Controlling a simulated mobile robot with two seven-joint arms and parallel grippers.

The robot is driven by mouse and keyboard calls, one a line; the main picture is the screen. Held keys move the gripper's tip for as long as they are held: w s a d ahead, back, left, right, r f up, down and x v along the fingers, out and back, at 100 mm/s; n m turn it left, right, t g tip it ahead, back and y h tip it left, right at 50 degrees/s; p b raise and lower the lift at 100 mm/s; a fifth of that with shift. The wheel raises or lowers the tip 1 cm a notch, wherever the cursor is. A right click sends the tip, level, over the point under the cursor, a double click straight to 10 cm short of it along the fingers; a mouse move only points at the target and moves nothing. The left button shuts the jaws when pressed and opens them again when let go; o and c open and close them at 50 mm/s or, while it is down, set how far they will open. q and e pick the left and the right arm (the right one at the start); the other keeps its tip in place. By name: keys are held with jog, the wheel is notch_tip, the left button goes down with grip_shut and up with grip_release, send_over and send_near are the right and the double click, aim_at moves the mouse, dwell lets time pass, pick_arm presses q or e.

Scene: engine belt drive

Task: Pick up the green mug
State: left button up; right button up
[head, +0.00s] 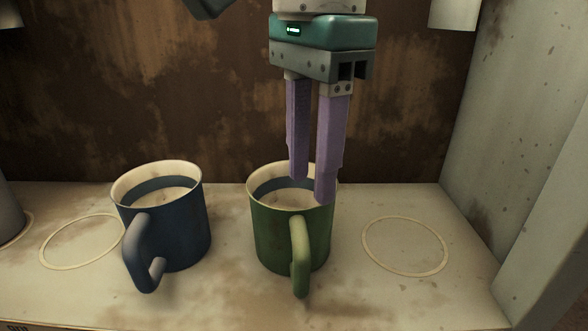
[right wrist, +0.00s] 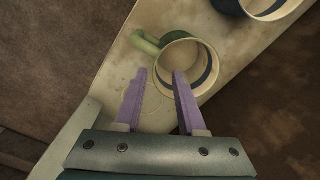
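The green mug (head: 272,235) stands upright on the pale shelf, its lighter green handle (head: 299,260) toward the viewer. Its cream inside with a dark band shows in the right wrist view (right wrist: 207,80). My right gripper (head: 311,189) points down over the mug's right side, its two purple fingers apart with nothing between them. In the right wrist view the gripper (right wrist: 159,74) has one finger overlapping the mug's rim and the other outside it. Whether a finger touches the mug, I cannot tell. My left gripper cannot be made out.
A blue mug (head: 178,225) stands left of the green one. A grey object (head: 8,210) is cut off at the left edge. Empty pale rings mark the shelf (head: 345,300) on both sides. A brown wall stands behind and a grey side wall (head: 520,130) at right.

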aim_at(309, 216)
jog(key=f+b, duration=0.1)
jog(key=f, duration=0.2)
jog(key=f+b, duration=0.1)
jog(key=f, duration=0.1)
jog(key=shift+s+f+b, duration=0.3)
jog(key=shift+s, duration=0.05)
jog(key=f+b, duration=0.1)
jog(key=f, duration=0.1)
jog(key=f+b, duration=0.1)
jog(key=shift+w+a+f, duration=0.1)
jog(key=shift+w+f, duration=0.1)
jog(key=shift+f, duration=0.2)
jog(key=shift+f+b, duration=0.4)
pick_arm(q)
jog(key=f, duration=0.2)
jog(key=s+f, duration=0.1)
jog(key=f, duration=0.2)
jog(key=shift+d+f, duration=0.1)
jog(key=shift+f, duration=0.2)
pick_arm(e)
jog(key=shift+c, duration=0.6)
grip_shut()
pick_arm(q)
jog(key=shift+w, duration=0.1)
